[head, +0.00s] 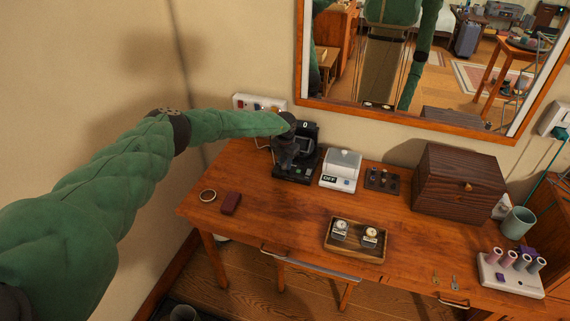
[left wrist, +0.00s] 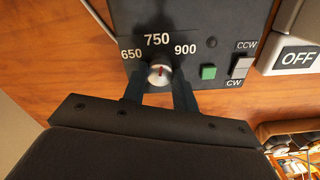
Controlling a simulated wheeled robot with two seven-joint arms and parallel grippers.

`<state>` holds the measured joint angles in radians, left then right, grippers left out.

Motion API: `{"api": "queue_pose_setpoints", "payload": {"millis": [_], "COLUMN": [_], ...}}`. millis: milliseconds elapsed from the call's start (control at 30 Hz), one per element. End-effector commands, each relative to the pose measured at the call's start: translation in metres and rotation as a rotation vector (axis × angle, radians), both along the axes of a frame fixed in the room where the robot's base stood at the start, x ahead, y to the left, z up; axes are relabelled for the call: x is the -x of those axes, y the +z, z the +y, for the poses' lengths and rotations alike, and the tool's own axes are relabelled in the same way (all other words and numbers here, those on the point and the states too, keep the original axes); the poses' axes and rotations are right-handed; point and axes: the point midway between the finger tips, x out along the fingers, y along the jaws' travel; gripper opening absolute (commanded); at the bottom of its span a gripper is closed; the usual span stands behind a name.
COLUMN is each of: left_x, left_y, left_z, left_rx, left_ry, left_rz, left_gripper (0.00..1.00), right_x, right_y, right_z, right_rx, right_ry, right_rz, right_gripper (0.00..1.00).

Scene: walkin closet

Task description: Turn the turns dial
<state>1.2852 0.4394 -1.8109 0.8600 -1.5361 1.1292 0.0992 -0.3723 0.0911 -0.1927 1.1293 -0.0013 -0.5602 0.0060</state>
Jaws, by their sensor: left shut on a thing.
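The turns dial (left wrist: 159,74) is a small silver knob with a red pointer mark, in the left wrist view. It sits on a black panel (left wrist: 222,30) marked 650, 750 and 900, and its mark points up toward 750. My left gripper (left wrist: 160,84) is shut on the dial, one dark finger on each side. In the head view, the black machine (head: 308,165) stands at the back left of the wooden table, and my left gripper (head: 287,157) reaches down in front of it, hiding the dial. My right gripper is not in view.
A green button (left wrist: 208,72) and a CCW/CW switch (left wrist: 240,67) lie right of the dial. A white box marked OFF (head: 341,171) stands beside the machine. A tray with two watches (head: 356,258), a wooden chest (head: 458,182) and a dark red block (head: 231,203) are on the table.

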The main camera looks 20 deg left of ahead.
Motion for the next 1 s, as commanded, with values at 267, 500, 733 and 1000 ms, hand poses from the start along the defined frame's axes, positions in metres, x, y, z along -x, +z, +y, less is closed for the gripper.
{"api": "queue_pose_setpoints", "payload": {"millis": [267, 500, 733, 1000], "left_x": [-0.001, -0.001, -0.001, -0.001], "left_y": [0.001, 0.002, 0.002, 0.002], "left_z": [0.001, 0.001, 0.001, 0.001], "left_rx": [0.001, 0.0, 0.0, 0.001], "left_ry": [0.142, 0.194, 0.201, 0.2], "left_rz": [-0.002, -0.002, -0.003, -0.003], "left_gripper": [0.06, 0.06, 0.06, 0.44], "right_x": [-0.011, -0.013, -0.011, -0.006], "right_y": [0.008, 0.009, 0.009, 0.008], "right_z": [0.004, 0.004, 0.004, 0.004], "right_rx": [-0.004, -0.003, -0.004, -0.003], "right_ry": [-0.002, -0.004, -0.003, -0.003], "right_rz": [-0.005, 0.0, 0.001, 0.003], "right_gripper": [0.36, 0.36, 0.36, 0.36]}}
